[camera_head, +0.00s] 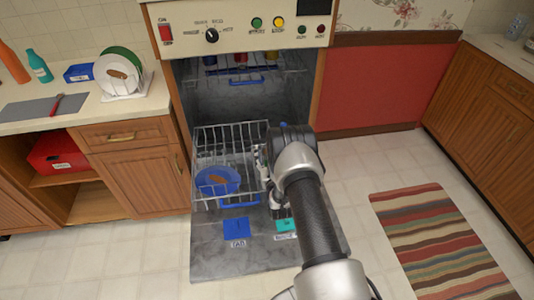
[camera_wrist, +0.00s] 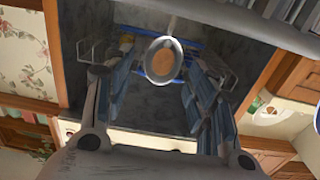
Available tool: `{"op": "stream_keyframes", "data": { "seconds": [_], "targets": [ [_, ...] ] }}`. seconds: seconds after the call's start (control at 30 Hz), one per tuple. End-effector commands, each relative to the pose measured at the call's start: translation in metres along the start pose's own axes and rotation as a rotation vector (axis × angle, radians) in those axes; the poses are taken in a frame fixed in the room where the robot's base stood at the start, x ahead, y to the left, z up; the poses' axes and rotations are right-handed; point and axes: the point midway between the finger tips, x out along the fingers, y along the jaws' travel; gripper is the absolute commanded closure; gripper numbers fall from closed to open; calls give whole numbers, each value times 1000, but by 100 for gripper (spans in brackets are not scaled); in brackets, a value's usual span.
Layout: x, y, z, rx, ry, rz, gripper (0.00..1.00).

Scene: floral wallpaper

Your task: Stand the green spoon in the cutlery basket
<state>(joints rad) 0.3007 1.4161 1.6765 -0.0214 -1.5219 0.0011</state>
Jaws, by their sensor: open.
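My gripper (camera_wrist: 157,66) is open in the wrist view, its two fingers spread wide. In the head view my arm reaches down at the right side of the pulled-out lower dishwasher rack (camera_head: 218,135); the fingertips are not clear there. I cannot make out the cutlery basket; my arm covers the rack's right end.
A blue dish (camera_head: 215,181) with a brown patch is in the rack. The open door (camera_head: 205,262) bears a blue label (camera_head: 237,228) and a teal label (camera_head: 287,225). Plates (camera_head: 117,75) stand on the left counter. A striped rug (camera_head: 440,240) lies on the right floor.

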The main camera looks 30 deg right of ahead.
Motion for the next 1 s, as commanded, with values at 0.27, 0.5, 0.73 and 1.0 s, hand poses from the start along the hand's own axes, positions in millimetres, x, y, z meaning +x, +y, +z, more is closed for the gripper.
{"op": "stream_keyframes", "data": {
  "seconds": [0.27, 0.5, 0.73, 1.0],
  "targets": [
    [-1, 0, 0, 0, -1, 0, 46],
    [-27, 0, 1, 0, -5, 0, 46],
    [-78, 0, 2, 0, -5, 0, 46],
    [-115, 0, 0, 0, -2, 0, 46]
  ]
}}
